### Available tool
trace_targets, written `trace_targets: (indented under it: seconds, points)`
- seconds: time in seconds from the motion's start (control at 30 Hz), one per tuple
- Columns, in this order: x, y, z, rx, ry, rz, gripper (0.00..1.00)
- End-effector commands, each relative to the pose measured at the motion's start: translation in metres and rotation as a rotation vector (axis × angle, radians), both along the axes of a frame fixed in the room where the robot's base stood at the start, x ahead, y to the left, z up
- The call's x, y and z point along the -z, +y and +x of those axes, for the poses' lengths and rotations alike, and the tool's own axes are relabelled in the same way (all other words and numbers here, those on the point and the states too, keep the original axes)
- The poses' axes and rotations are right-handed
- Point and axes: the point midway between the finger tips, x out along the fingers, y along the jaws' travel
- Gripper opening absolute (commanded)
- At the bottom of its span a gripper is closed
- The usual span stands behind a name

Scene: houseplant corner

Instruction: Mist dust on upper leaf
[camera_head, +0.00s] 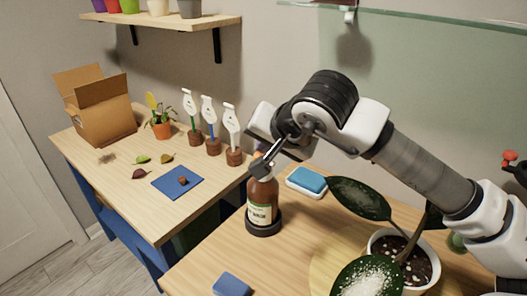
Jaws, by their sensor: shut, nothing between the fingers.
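A brown bottle (262,206) with a pale label stands upright in a dark round base on the near table. My gripper (262,167) is shut and empty, its tips at the bottle's top; I cannot tell whether they touch it. The arm hides part of the bottle's top. A potted plant (419,259) in a white pot with dark soil stands at right. Its farther leaf (360,198) is dark green with faint pale specks. Its nearer leaf (367,278) carries a thick patch of white dust and is cut by the lower edge.
A blue sponge (307,179) lies on a white tray behind the bottle. A blue block (231,285) lies at the front edge. The left table holds a cardboard box (104,112), an orange pot (161,129), several tagged brown pots and a blue mat (178,191).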

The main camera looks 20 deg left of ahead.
Motion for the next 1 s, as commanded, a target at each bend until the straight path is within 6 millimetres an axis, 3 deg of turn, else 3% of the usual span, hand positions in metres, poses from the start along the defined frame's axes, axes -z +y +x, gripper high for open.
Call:
trace_targets:
  seconds: [1.0]
  points:
    - [0.011,0.0,0.0,-0.001,0.002,-0.001,0.0]
